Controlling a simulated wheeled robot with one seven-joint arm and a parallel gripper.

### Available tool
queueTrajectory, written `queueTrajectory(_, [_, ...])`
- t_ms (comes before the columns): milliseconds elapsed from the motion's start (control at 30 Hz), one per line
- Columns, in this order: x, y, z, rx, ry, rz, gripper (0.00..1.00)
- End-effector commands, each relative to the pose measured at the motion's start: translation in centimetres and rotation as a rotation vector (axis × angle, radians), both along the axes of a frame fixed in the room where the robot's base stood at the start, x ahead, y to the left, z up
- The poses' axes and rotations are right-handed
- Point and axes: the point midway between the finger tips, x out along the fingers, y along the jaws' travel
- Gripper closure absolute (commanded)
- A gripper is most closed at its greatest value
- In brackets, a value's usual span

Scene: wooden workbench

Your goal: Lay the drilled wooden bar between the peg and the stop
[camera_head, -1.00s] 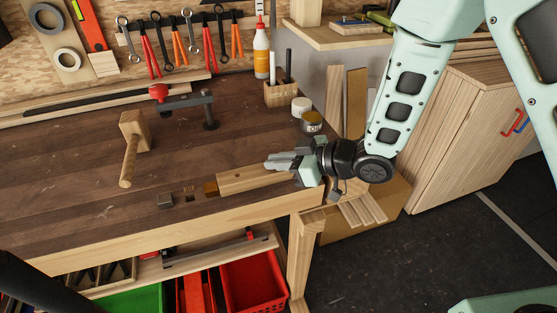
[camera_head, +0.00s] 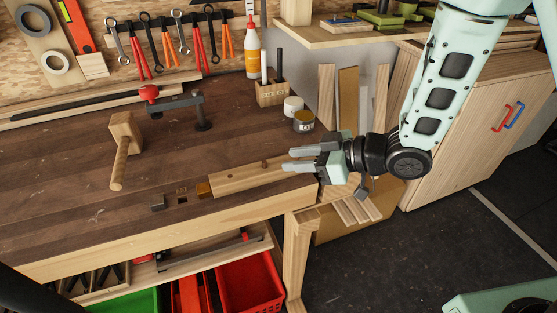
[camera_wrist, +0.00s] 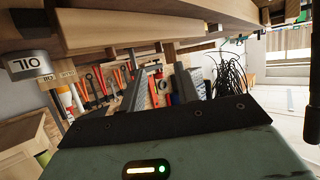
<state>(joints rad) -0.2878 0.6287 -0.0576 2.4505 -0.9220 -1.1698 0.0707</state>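The drilled wooden bar (camera_head: 240,181) is a pale beam lying flat along the front of the workbench. Dark round spots that look like holes show on its top. Its left end is at a small brown block (camera_head: 203,189), apparently touching. A dark metal block (camera_head: 158,202) stands farther left; I cannot tell for sure which piece is the peg and which the stop. My gripper (camera_head: 288,160) is open and empty, its fingers apart over the bar's right part, partly hiding it. In the wrist view, my gripper (camera_wrist: 160,75) points below what appears to be the bar (camera_wrist: 160,30), seen upside down.
A square hole (camera_head: 182,195) lies left of the brown block. The bench's front edge (camera_head: 150,239) is close. Red crates sit below.

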Motion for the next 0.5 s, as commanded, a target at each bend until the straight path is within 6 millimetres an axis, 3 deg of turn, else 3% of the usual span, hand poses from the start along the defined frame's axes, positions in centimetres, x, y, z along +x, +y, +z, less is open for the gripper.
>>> queueTrajectory(200, [-1.4,-3.3,1.5,0.000,-0.001,-0.003,0.68])
queueTrajectory(500, [-2.0,-4.5,2.0,-0.008,0.000,-0.004,0.68])
